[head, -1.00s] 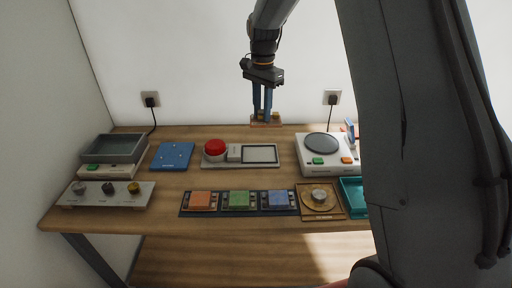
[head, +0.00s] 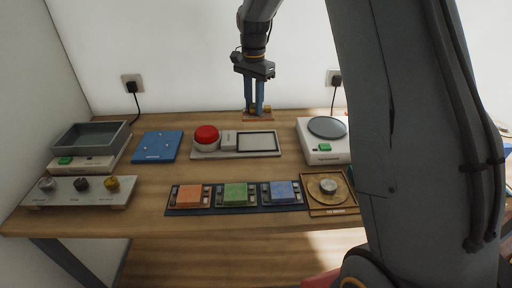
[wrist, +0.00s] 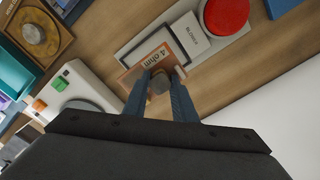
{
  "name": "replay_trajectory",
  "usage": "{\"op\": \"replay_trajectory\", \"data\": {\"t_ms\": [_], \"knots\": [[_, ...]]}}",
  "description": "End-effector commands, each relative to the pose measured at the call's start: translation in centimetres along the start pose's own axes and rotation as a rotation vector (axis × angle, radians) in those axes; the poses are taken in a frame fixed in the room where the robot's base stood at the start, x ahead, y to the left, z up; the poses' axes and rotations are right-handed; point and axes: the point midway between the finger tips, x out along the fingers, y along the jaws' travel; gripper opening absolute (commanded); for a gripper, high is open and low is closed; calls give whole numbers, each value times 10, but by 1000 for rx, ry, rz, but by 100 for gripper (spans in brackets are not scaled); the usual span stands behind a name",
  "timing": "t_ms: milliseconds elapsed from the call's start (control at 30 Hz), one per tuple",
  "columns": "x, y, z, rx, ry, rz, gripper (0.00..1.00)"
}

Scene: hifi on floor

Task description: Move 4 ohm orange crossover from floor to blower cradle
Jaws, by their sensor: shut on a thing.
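The 4 ohm orange crossover (head: 262,117) is a flat orange board with small parts on top. My gripper (head: 254,111) is shut on it and holds it at the back of the table, behind the blower unit. In the wrist view the crossover (wrist: 151,55) shows its "4 ohm" label between the fingers (wrist: 159,88). The blower unit (head: 228,153) has a red button and, at its right, a dark-framed pale rectangular cradle (head: 255,141).
A blue pegboard (head: 157,146) and a grey tray on a base (head: 90,140) stand left. A white unit with a dark disc (head: 326,128) stands right. A row of orange, green and blue blocks (head: 235,195) and a wooden dial unit (head: 328,188) line the front.

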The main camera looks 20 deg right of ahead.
Motion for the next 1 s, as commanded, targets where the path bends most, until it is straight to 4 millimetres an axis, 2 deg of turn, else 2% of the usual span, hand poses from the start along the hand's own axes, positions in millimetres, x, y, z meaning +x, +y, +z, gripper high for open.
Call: {"op": "replay_trajectory", "data": {"t_ms": [167, 433, 667, 867, 1000], "knots": [[16, -2, -1, -1, -1, 1, 0], [60, -1, 0, 0, -1, 1, 0], [77, -1, 0, 0, -1, 1, 0], [103, -1, 0, 0, -1, 1, 0], [106, -2, -1, 0, 1, -1, 0]]}}
